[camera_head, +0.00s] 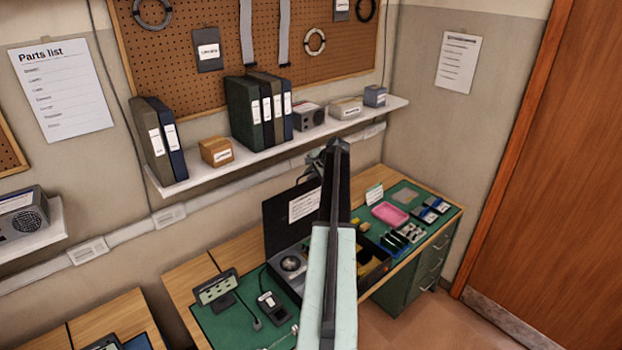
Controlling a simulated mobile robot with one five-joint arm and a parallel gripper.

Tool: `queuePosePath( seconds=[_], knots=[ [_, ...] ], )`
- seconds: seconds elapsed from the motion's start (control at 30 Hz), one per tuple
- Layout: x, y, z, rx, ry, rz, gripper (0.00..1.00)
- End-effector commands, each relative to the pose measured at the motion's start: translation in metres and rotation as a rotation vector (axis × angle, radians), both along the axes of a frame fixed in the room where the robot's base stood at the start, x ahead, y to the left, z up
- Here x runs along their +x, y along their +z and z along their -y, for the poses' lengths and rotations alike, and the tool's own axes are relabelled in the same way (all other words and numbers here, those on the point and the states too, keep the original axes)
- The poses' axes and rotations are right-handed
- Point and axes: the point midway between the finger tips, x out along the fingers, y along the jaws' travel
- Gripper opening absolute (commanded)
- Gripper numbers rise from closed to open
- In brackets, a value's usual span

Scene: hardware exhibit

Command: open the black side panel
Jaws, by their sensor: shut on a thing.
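The black side panel (282,228) stands upright at the back of an open dark case (284,268) on the green bench mat, with a white printed label (304,205) on its face. My arm rises through the middle of the view and hides the panel's right part and the middle of the case. My gripper (314,170) shows only in part, small and dark, at the panel's upper right edge. It is shut on the panel there; the fingertips are hard to make out.
A shelf (280,148) with binders and small boxes hangs above the bench. On the mat stand a small display (216,290) and a handheld meter (272,308) at left, a pink tray (391,214) at right. Open floor (425,320) lies front right.

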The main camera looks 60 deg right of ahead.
Motion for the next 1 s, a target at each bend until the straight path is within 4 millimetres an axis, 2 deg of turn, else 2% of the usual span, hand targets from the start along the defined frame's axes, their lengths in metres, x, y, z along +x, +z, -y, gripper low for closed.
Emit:
queuePosePath(
  seconds=[0.03,0.37,0.4,0.43,1.0],
  knots=[
    [0.004,-0.003,-0.008,0.023,0.015,-0.002,0.0],
    [-0.011,-0.003,0.006,0.021,-0.003,-0.003,0.0],
    [-0.012,-0.003,0.007,0.021,-0.004,-0.003,0.21],
    [-0.013,-0.003,0.007,0.021,-0.006,-0.003,0.29],
    [-0.022,-0.002,0.014,0.017,-0.015,-0.007,0.3]
  ],
)
